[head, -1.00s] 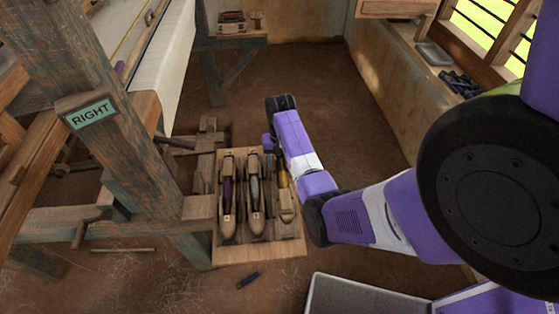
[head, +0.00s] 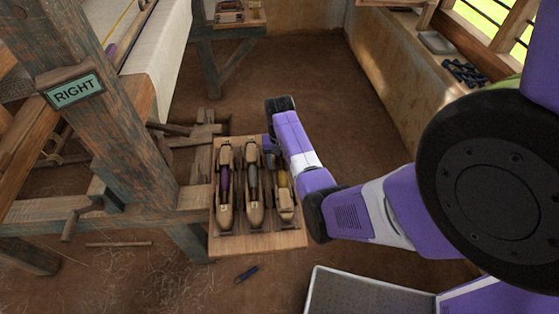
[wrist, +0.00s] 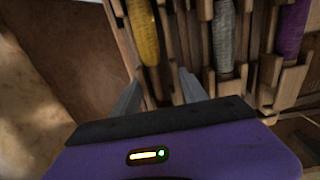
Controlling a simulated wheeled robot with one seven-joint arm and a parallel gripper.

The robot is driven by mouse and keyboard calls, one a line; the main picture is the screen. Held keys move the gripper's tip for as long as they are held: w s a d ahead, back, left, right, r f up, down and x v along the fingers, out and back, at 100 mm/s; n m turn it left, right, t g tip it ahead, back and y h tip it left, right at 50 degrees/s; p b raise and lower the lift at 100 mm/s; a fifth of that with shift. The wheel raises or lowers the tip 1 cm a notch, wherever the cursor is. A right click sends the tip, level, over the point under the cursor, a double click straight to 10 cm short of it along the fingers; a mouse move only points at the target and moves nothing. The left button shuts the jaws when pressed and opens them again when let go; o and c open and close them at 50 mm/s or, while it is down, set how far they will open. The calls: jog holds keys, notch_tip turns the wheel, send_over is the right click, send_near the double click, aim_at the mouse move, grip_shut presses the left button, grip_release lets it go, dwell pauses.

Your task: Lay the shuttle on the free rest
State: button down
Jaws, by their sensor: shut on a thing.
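A wooden shuttle with yellow thread (head: 285,206) is at the right side of the rest board (head: 262,242). It also shows in the wrist view (wrist: 144,35). My gripper (wrist: 158,95) is shut on the near part of this shuttle, one finger on each side. In the head view my arm hides the fingers. I cannot tell whether the shuttle touches the board. A purple-thread shuttle (head: 225,186) and a grey-thread shuttle (head: 253,187) lie side by side on the board, left of it.
The loom post with the RIGHT sign (head: 75,91) stands left of the board. A window sill with a grey tray (head: 438,43) runs along the right wall. The floor behind the board is clear.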

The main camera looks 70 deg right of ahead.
jog(key=shift+f, duration=0.25)
jog(key=c, duration=0.5)
grip_release()
notch_tip(320, 180, up, 6)
jog(key=p, duration=0.5)
jog(key=shift+f+p, duration=0.15)
jog(key=shift+p, duration=0.15)
jog(key=shift+r, duration=1.15)
